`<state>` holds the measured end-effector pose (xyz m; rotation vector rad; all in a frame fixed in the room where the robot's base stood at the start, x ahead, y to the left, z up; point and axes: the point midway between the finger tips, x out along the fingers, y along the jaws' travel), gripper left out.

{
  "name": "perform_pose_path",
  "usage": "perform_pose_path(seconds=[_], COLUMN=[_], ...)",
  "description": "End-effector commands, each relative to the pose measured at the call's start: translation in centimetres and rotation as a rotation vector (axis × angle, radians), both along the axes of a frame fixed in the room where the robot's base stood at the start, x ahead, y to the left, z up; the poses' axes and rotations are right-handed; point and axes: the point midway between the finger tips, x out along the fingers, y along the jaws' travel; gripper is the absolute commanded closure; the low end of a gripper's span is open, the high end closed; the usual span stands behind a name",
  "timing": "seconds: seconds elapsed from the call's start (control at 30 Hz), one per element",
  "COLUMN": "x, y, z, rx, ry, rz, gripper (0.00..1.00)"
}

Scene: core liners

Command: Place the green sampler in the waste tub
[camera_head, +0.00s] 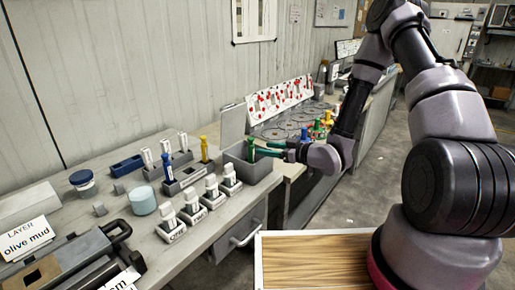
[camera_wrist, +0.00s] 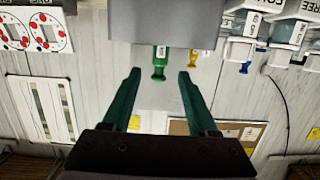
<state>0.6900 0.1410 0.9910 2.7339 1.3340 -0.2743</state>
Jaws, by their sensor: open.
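The green sampler (camera_head: 250,148) stands in the grey open-topped tub (camera_head: 240,174) on the counter, its upper part rising above the rim. In the wrist view, which is upside down, the sampler's green top (camera_wrist: 160,62) sticks out past the grey tub wall (camera_wrist: 165,38); its lower part is hidden inside. My gripper (camera_head: 260,149) comes in from the right above the tub. Its dark green fingers are spread, with the tips on either side of the sampler's top in the wrist view (camera_wrist: 159,78). A clear gap shows between sampler and each finger.
A rack (camera_head: 184,180) with a blue and a yellow sampler stands left of the tub. Several white labelled holders (camera_head: 191,205) stand in front. More coloured samplers (camera_head: 317,129) stand farther back, beyond my gripper. A red-spotted board (camera_head: 280,97) leans behind. A wooden-topped surface (camera_head: 315,262) is nearest.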

Motion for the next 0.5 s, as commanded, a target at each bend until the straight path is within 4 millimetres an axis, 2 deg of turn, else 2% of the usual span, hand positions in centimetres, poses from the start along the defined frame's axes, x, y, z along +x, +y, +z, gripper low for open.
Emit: perform_pose_path(seconds=[0.27, 0.37, 0.5], x=[-0.6, 0.2, 2.4], y=[-1.0, -1.6, -4.3], z=[0.4, 0.8, 2.7], rx=[-0.006, -0.047, -0.176], ry=[0.0, 0.012, 0.062], rz=[-0.001, -0.016, -0.09], gripper=[0.41, 0.41, 0.41])
